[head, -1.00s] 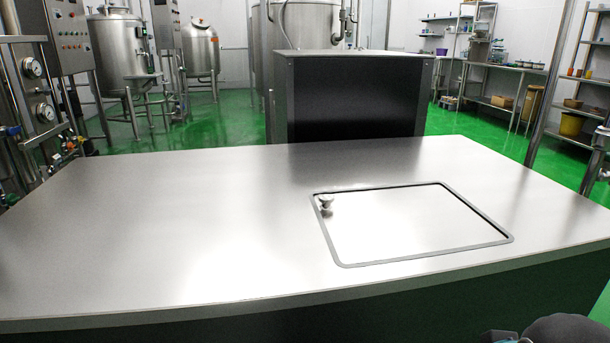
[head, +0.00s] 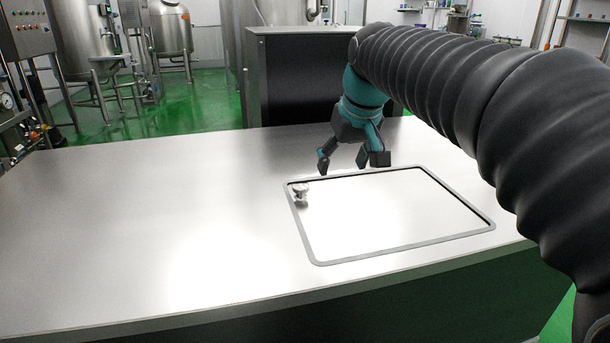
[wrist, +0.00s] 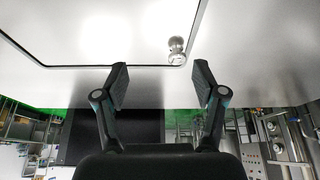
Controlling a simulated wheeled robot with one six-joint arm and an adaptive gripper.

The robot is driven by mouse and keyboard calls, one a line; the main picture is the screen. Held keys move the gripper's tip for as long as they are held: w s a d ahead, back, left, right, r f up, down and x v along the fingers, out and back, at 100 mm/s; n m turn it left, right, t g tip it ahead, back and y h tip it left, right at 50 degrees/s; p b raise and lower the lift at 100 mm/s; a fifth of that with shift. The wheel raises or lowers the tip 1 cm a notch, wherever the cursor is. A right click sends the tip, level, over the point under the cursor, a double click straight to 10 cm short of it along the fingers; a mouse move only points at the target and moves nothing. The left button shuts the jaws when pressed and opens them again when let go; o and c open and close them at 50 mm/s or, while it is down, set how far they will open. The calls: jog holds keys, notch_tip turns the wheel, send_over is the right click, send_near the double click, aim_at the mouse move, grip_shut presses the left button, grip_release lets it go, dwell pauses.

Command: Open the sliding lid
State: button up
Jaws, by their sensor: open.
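The sliding lid (head: 390,215) is a flat, bright metal panel set in a grey-framed opening in the steel counter top. A small round metal knob (head: 301,193) stands at its far left corner in the head view. The knob (wrist: 176,47) also shows in the wrist view, near a corner of the frame, beyond the fingertips. The lid appears to fill the frame. My gripper (head: 350,163) is above the counter, up and to the right of the knob in the head view, with its fingers apart and empty. The fingers (wrist: 160,80) in the wrist view do not touch the knob.
The steel counter (head: 150,220) is bare to the left of the lid. A dark cabinet (head: 290,80) stands behind the counter. Steel tanks (head: 170,27) and a control panel (head: 28,35) are farther back on the left, on a green floor.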

jog(key=n, duration=0.1)
send_near(301, 186)
jog(key=shift+g, duration=0.3)
jog(key=x, duration=0.5)
jog(key=b+x, duration=0.1)
jog(key=x, duration=0.2)
jog(key=shift+w, duration=0.35)
jog(key=shift+r, duration=0.1)
jog(key=shift+c, duration=0.2)
grip_shut()
jog(key=shift+d, duration=0.1)
